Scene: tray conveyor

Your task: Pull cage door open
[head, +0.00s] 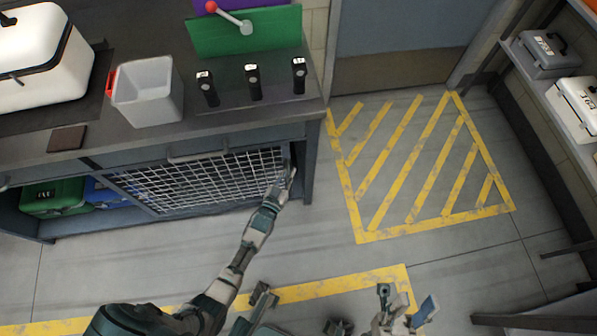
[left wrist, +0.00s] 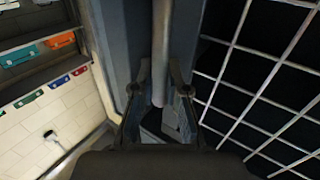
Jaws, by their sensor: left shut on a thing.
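The cage door (head: 205,181) is a white wire mesh panel in a dark frame, low in the front of the workbench. In the head view it looks flush or nearly flush with the bench front. Its mesh (left wrist: 262,72) fills the right of the left wrist view. My left gripper (head: 290,180) is at the door's right edge. In the left wrist view its fingers are shut on a vertical grey bar handle (left wrist: 162,40) beside the mesh. My right gripper (head: 405,305) hangs low over the floor, fingers apart and empty, away from the door.
The workbench top (head: 225,122) holds a white bin (head: 147,95), a white case (head: 38,55) and several black devices. Green (head: 55,197) and blue cases sit on the lower shelf left of the door. The floor before the bench is clear, with yellow striping (head: 410,170) at right.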

